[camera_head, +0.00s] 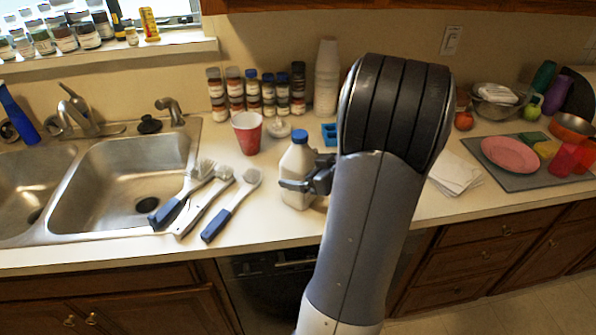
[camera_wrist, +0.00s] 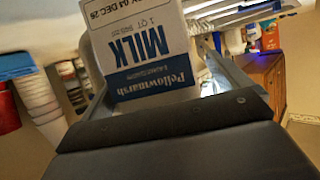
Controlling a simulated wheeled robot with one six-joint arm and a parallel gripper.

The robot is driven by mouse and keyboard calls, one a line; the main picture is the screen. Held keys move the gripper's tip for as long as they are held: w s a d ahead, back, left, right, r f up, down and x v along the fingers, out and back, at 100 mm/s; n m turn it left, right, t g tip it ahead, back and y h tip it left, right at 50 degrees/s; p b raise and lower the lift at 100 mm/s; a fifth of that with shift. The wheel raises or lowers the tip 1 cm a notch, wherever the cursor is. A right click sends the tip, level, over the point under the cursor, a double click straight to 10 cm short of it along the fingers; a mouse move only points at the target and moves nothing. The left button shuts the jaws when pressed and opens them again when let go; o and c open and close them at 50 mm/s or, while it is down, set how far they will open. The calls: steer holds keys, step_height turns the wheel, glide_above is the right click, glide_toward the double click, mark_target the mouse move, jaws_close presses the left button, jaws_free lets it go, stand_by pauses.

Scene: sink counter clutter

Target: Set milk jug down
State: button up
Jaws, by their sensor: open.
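The milk jug (camera_head: 295,163), white with a blue cap, stands upright on the counter (camera_head: 265,225), right of the brushes. My gripper (camera_head: 301,184) reaches it from the right at mid-height, with one finger across its front. The far finger is hidden in the head view. In the wrist view the jug (camera_wrist: 145,30) shows its upside-down MILK label between the two fingers (camera_wrist: 158,65). The jaws are open around the jug. My arm hides the counter just to the right.
Several brushes (camera_head: 216,203) lie left of the jug by the sink (camera_head: 125,180). A red cup (camera_head: 247,132), a blue tray (camera_head: 329,134), stacked cups (camera_head: 327,78) and spice jars (camera_head: 253,93) stand behind. Papers (camera_head: 456,172) lie right of my arm. Bare counter lies in front.

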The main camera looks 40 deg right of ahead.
steer(key=b+v, duration=0.2)
steer(key=v, duration=0.8)
steer(key=shift+s, duration=0.3)
